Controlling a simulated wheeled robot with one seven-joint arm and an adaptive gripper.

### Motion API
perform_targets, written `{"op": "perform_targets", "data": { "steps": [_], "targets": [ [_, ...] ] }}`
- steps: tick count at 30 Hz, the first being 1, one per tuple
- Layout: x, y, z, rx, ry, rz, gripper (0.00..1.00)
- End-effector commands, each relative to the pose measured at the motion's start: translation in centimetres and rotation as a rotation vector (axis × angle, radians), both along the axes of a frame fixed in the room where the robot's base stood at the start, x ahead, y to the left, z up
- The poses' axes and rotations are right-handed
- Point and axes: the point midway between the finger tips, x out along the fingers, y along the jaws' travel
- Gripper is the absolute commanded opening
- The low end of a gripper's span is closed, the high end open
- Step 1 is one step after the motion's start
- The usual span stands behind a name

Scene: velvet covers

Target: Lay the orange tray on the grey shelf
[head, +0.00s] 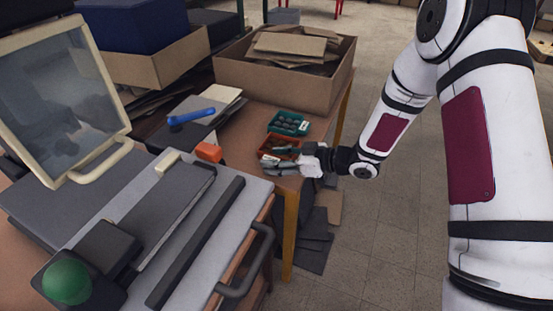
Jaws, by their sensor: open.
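The orange tray (267,143) is a small open box on the brown wooden table, close to the table's right edge. It seems to hold some small pieces, too small to make out. My gripper (276,157) reaches in from the right, its fingers open at the near right side of the tray and partly covering it. I cannot tell whether the fingers touch the tray. I cannot pick out a grey shelf for certain; a grey flat worktop (232,197) belongs to the machine in the left foreground.
A teal tray (272,127) with dark round pieces stands just behind the orange tray. A large cardboard box (285,83) is behind it. A blue-handled tool (191,117) and an orange block (209,152) lie to the left. Open floor is to the right.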

Motion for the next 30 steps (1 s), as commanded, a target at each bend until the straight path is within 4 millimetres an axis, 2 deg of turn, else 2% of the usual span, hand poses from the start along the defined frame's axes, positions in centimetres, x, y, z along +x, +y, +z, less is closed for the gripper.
{"op": "perform_targets", "data": {
  "steps": [15, 21, 30],
  "targets": [
    [-3.0, -8.6, 3.4, -0.001, 0.0, -0.005, 0.48],
    [-3.7, -10.3, 4.0, -0.001, 0.001, -0.002, 0.48],
    [-3.7, -10.6, 4.1, -0.008, -0.003, -0.006, 0.48]
  ]
}}
